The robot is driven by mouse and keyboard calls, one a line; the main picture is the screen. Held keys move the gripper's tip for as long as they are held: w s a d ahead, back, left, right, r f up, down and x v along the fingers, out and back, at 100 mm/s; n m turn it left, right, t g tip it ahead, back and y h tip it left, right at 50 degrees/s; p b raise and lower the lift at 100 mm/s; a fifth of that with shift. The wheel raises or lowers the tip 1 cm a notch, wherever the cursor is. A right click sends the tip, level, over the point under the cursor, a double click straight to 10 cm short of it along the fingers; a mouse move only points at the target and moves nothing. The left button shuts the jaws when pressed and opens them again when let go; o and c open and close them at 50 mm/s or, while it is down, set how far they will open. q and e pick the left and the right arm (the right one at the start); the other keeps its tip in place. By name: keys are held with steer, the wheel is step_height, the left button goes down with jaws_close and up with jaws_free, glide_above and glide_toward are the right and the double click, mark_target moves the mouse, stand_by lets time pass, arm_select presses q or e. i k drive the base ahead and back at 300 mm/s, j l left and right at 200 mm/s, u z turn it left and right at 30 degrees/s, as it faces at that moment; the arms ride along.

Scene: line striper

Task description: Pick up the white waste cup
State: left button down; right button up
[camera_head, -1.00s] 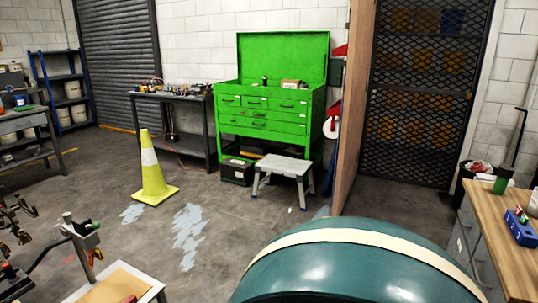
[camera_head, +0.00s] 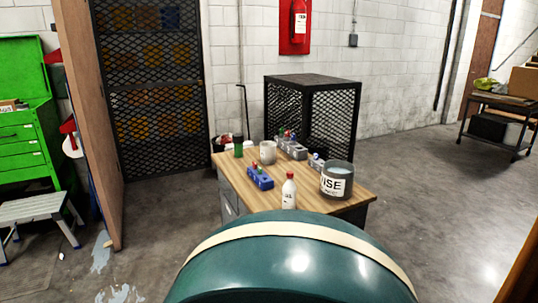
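A whitish cup (camera_head: 268,152) stands upright toward the back of a wooden-topped table (camera_head: 234,171) in the head view. It is small in the picture and I can read no label on it. A larger grey pot (camera_head: 336,180) with a white label reading "USE" stands at the table's right side. Neither of my grippers is in view.
A white bottle (camera_head: 289,192), blue block holder (camera_head: 260,177), grey block holder (camera_head: 291,148) and green cup (camera_head: 238,147) share the table. A black mesh cage (camera_head: 313,110) stands behind it. Open floor (camera_head: 430,190) lies to the right.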

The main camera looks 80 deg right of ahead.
mark_target(268, 149)
steer(key=z, duration=2.8)
steer(key=i+j+z, duration=0.1)
steer(key=z, duration=0.3)
steer(key=i+j+z, duration=0.1)
steer(key=z, duration=0.3)
steer(key=j+z, duration=0.65)
steer(key=j, duration=0.25)
steer(key=i+j+z, duration=0.1)
steer(key=j+z, duration=0.2)
steer(key=j, duration=0.2)
steer(key=j+z, duration=0.1)
steer(key=j, duration=0.95)
steer(key=k, duration=0.05)
